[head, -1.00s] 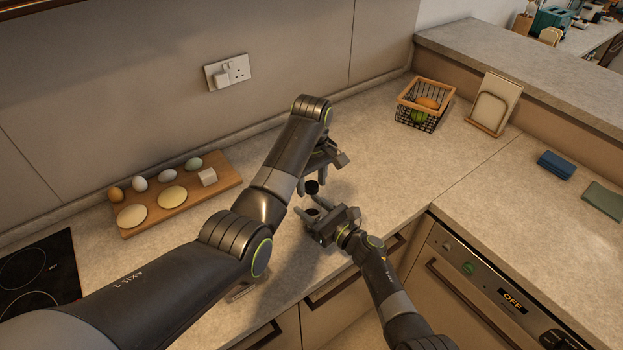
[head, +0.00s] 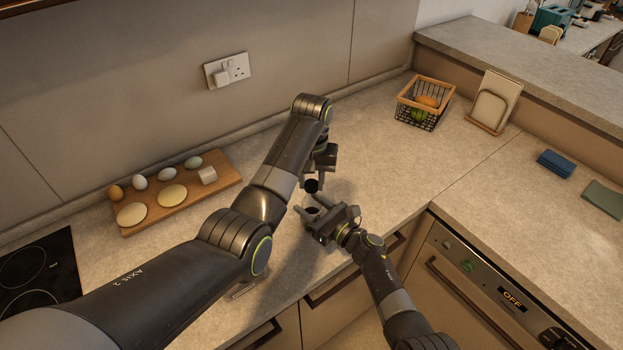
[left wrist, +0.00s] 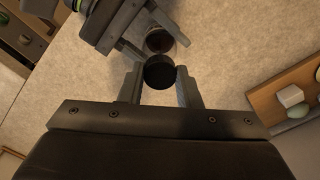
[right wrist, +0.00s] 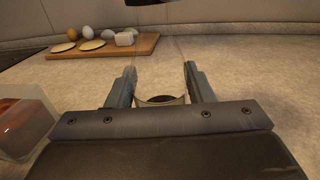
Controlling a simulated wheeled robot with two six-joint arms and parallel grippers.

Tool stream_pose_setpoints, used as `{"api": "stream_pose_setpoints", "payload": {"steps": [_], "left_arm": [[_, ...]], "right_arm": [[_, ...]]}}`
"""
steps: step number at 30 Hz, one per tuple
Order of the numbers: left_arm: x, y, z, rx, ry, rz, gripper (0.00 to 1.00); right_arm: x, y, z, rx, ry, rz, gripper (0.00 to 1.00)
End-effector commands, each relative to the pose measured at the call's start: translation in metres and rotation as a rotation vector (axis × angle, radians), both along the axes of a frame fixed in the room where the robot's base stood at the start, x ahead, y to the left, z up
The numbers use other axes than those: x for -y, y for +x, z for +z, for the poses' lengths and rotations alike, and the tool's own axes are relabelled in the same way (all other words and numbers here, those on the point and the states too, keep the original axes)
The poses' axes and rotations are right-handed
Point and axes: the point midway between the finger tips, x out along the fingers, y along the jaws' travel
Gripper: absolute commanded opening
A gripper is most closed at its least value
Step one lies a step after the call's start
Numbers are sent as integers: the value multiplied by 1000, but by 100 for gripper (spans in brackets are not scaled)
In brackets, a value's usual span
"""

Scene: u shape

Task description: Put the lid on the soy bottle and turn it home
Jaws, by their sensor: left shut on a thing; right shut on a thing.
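The black round lid (head: 311,186) is held between the fingers of my left gripper (left wrist: 159,74), which is shut on it. The soy bottle (head: 312,211) is clear with dark contents; my right gripper (right wrist: 160,72) is shut around it. In the left wrist view the bottle (left wrist: 160,40) shows just past the lid (left wrist: 158,73), partly overlapped by it. In the right wrist view the dark lid (right wrist: 147,2) shows at the top edge, above the bottle (right wrist: 162,99) and apart from it. The gripper body hides the bottle's lower part.
A wooden board (head: 224,184) with several eggs and pale discs lies at the left, beside a black hob (head: 45,275). A wire basket (head: 425,104) stands at the back right. A clear container with red contents (right wrist: 22,125) is close at left in the right wrist view.

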Motion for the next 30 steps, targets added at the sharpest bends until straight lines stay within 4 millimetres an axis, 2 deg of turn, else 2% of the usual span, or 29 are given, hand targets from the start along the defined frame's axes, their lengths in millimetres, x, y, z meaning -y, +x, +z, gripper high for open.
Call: {"api": "stream_pose_setpoints", "payload": {"steps": [15,17,21,22,27,30], "left_arm": [[-1,1,-1,1,2,-802,3],[-1,1,-1,1,2,-870,3],[-1,1,-1,1,2,-857,3],[-1,1,-1,1,2,-857,33],[0,1,-1,1,1,-856,55],[0,1,-1,1,1,-855,56]], "right_arm": [[0,0,-1,-1,0,0,0],[0,0,-1,-1,0,0,0],[0,0,-1,-1,0,0,0],[0,0,-1,-1,-1,0,0],[0,0,-1,-1,-1,0,0],[0,0,-1,-1,-1,0,0]]}}
